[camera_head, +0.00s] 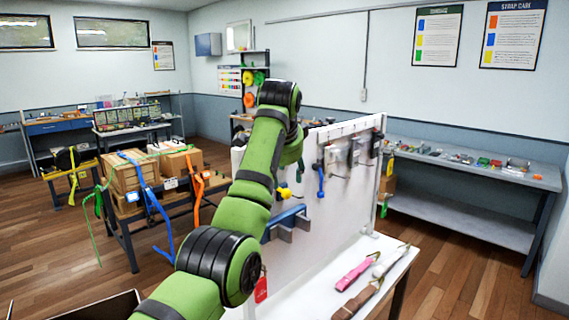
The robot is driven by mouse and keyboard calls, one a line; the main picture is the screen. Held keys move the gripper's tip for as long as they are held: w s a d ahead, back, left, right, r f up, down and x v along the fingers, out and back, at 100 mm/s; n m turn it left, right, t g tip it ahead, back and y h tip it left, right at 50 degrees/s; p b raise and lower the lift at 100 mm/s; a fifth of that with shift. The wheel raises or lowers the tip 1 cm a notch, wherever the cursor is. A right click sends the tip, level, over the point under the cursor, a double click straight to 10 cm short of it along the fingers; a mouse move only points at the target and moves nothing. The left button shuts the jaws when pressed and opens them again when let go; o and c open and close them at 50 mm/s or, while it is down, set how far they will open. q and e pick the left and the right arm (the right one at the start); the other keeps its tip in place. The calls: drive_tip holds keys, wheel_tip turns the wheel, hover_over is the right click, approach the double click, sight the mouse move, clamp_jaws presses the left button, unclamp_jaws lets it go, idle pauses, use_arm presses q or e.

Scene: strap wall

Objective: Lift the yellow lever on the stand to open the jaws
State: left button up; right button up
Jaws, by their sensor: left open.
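My green and black left arm rises through the middle of the head view and bends over at the top. My left gripper (299,167) is mostly hidden behind the arm's last links; only a small dark part shows, with nothing seen in it. A small yellow piece (285,192), which may be the lever, shows just right of the arm in front of the white panel. A blue and grey bracket-like part (286,224) sits below it, partly behind the arm. I cannot tell whether the gripper touches the yellow piece. My right gripper is out of view.
The white panel (340,215) carries hanging tools and a blue strap (320,180). Pink and brown straps (356,273) lie on the white bench at its foot. A table with cardboard boxes (130,172) stands left; a grey workbench (480,168) stands right. Wooden floor lies between.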

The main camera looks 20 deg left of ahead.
use_arm(q)
drive_tip(key=v, duration=0.4)
drive_tip(key=shift+s+r, duration=0.1)
drive_tip(key=shift+r, duration=0.1)
drive_tip(key=shift+f, duration=0.1)
